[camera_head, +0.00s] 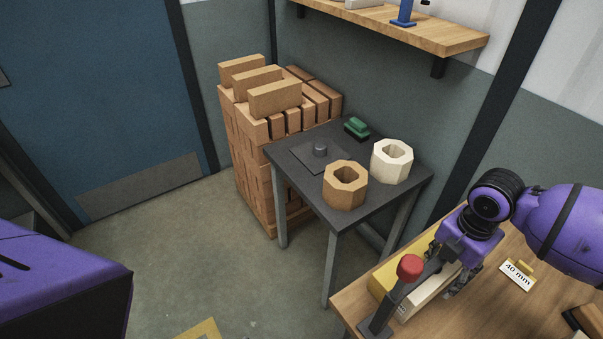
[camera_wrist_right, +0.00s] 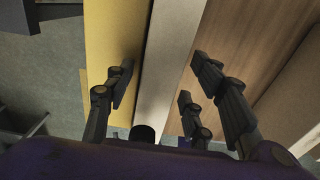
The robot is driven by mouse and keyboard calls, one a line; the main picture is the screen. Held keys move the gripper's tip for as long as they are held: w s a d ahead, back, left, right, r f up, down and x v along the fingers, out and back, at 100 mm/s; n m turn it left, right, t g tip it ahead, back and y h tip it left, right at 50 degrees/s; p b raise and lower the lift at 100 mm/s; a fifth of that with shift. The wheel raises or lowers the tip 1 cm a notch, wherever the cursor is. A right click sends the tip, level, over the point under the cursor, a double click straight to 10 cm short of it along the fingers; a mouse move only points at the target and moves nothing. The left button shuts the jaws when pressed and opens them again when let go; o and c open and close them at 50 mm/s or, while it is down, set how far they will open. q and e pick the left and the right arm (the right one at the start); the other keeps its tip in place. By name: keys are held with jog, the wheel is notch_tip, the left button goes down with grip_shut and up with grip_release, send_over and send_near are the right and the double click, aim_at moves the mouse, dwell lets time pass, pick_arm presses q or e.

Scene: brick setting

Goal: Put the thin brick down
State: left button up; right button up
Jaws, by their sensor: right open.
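A pale, thin brick (camera_head: 426,296) lies on the wooden bench, beside a yellow block (camera_head: 384,284). My right gripper (camera_head: 460,282) is over the brick's far part in the head view and partly hides it. In the right wrist view, the open fingers of the gripper (camera_wrist_right: 162,78) stand on both sides of the pale brick (camera_wrist_right: 170,60), with visible gaps. The yellow block (camera_wrist_right: 108,45) lies along the brick's left side there. Whether the brick's underside rests fully on the bench is hidden. My left gripper is not in view.
A red-knobbed clamp (camera_head: 410,267) stands at the bench's near left corner. A "40 mm" sign (camera_head: 517,274) is on the wooden bench (camera_head: 497,300). A dark table (camera_head: 307,183) holds two octagonal blocks; stacked bricks (camera_head: 257,150) stand behind it.

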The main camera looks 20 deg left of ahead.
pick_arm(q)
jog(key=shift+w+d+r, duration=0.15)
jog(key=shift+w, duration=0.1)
pick_arm(e)
notch_tip(320, 180, up, 12)
jog(key=shift+f, duration=0.1)
